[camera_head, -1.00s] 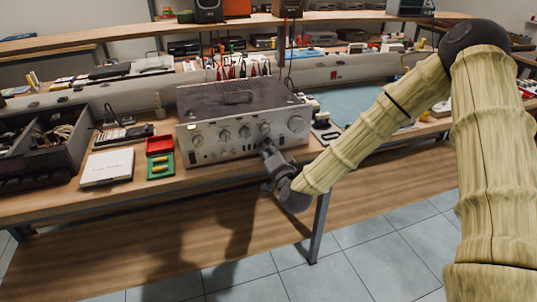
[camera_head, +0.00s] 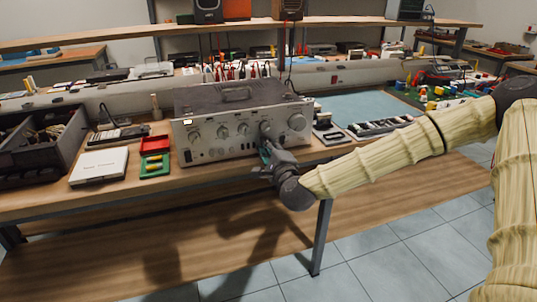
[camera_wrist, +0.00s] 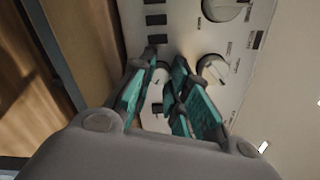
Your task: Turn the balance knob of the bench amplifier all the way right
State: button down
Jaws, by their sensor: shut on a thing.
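The bench amplifier (camera_head: 236,113) is a silver-fronted box with a dark top, standing near the front edge of the bench. My gripper (camera_head: 267,146) is at the right half of the front panel. In the wrist view its teal-padded fingers (camera_wrist: 158,88) are closed around a small pale knob (camera_wrist: 159,76), mostly hidden by them. Another knob (camera_wrist: 213,69) sits just right of the fingers there. I cannot read the labels, so which knob is balance is unclear.
A white box (camera_head: 99,166), a red tray (camera_head: 155,144) and a green tray (camera_head: 154,165) lie left of the amplifier. A dark crate (camera_head: 45,140) stands further left. A blue mat (camera_head: 365,106) lies behind on the right. The floor in front is open.

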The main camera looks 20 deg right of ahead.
jog(key=shift+f+m+b, duration=0.1)
jog(key=shift+m+b, duration=0.55)
jog(key=shift+m, duration=0.45)
jog(key=c, duration=1.3)
grip_release()
jog(key=shift+s, duration=0.1)
